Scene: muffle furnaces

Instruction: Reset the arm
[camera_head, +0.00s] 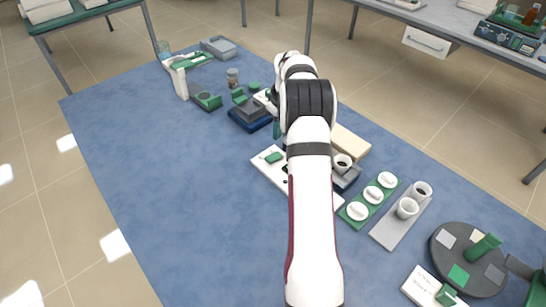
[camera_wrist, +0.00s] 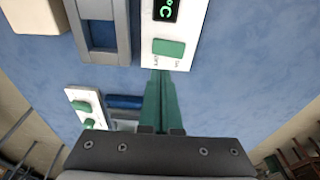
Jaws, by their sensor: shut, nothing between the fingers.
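My arm reaches from the bottom of the head view up over the blue mat (camera_head: 170,170). My gripper (camera_head: 277,131) has green fingers, partly hidden by the arm in the head view. In the wrist view the gripper (camera_wrist: 160,76) is shut with nothing between its fingers. The fingertips appear close to the lower edge of a white control panel (camera_wrist: 187,35) with a lit °C display and a green switch (camera_wrist: 169,47). I cannot tell whether they touch it. In the head view a white panel with a green switch (camera_head: 273,157) lies just below the gripper, partly covered by my arm.
A green tray with white round lids (camera_head: 373,194), a grey tray (camera_head: 386,236) with white cups, and a dark round stand (camera_head: 445,262) are at the right. A beige block (camera_head: 350,143) is right of the arm. The mat's left side is clear.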

